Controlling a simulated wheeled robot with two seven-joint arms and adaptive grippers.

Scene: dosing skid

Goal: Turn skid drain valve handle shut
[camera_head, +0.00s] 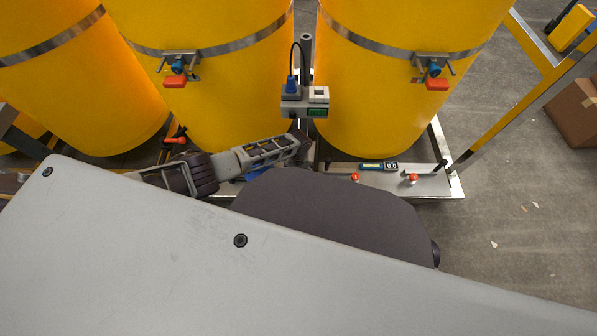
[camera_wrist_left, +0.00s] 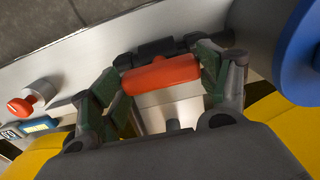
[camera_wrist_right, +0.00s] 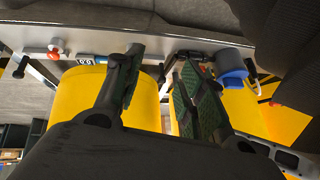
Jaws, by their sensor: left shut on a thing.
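The drain valve handle is a red bar (camera_wrist_left: 160,75) in the left wrist view, lying slightly tilted in front of a dark fitting and a pale metal plate. My left gripper (camera_wrist_left: 165,74) is shut on it, with a green-padded finger at each end. In the head view my left arm reaches in from the left to the middle of the skid, and the handle is hidden there. My right gripper (camera_wrist_right: 161,57) is open and empty in the right wrist view, with its fingers spread before the yellow tanks.
Yellow tanks (camera_head: 220,95) stand behind the skid, with red-handled valves (camera_head: 437,84) on their fronts. The skid plate carries red knobs (camera_head: 412,178) and a small display (camera_head: 378,166). A blue cylinder (camera_wrist_left: 300,50) is close beside my left gripper. A cardboard box (camera_head: 575,112) stands far right.

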